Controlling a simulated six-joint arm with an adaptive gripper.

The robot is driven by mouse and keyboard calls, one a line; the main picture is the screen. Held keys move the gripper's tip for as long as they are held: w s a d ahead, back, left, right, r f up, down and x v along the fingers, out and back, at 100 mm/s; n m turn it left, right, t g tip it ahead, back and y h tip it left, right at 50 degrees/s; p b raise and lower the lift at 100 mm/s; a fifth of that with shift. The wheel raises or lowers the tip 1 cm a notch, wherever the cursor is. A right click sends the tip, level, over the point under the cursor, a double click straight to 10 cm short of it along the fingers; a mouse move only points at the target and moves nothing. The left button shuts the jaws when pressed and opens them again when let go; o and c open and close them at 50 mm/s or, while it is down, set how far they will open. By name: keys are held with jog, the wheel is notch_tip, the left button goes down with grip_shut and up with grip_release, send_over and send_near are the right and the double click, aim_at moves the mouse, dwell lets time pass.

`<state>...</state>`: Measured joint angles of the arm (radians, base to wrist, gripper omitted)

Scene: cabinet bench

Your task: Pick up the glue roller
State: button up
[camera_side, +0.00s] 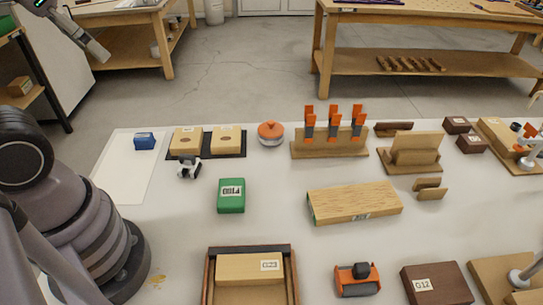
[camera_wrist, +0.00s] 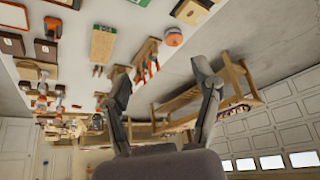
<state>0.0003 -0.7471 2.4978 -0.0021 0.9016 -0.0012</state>
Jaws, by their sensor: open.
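I cannot tell for sure which thing is the glue roller. A small black-and-white device (camera_side: 188,167) stands on the white bench in the side view, in front of two wooden blocks; it may be the roller. An orange-and-black tool (camera_side: 357,281) lies at the front of the bench, beside a brown block marked G12. My gripper (camera_wrist: 160,68) is open and empty in the wrist view, its two fingers wide apart and well away from the bench things. In the side view, the end of my arm shows at the top left, high above the bench; the fingers are unclear there.
A green box (camera_side: 231,196), a long wooden block (camera_side: 354,203) and an open wooden tray (camera_side: 209,284) are nearby. A round orange-topped item (camera_side: 270,133) and a rack of orange-handled tools (camera_side: 330,149) stand behind. Bare bench (camera_side: 280,195) shows between the green box and long block.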

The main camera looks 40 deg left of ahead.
aim_at(363, 267)
jog(key=w+d+f+n+g+h, duration=0.2)
jog(key=w+d+g+h, duration=0.15)
jog(key=w+d, duration=0.35)
jog(key=w+d+f+n+g+h, duration=0.1)
jog(key=w+d+f+g+h, duration=0.2)
jog(key=w+d, duration=0.5)
jog(key=w+d+f+n+g+h, duration=0.1)
jog(key=w+d+f+n+g, duration=0.1)
jog(key=w+d+g, duration=0.4)
jog(key=w+d+f+n+g+h, duration=0.2)
jog(key=w+d+f+g+h, duration=0.15)
jog(key=d+f, duration=0.95)
jog(key=f, duration=0.4)
jog(key=s+f+n+g+h, duration=0.1)
jog(key=f, duration=0.5)
jog(key=d+f+n+g, duration=0.1)
jog(key=f, duration=0.5)
jog(key=shift+s+d+h, duration=0.15)
jog(key=shift+d+h, duration=0.2)
jog(key=shift+h, duration=0.05)
jog(key=shift+x, duration=3.75)
grip_shut()
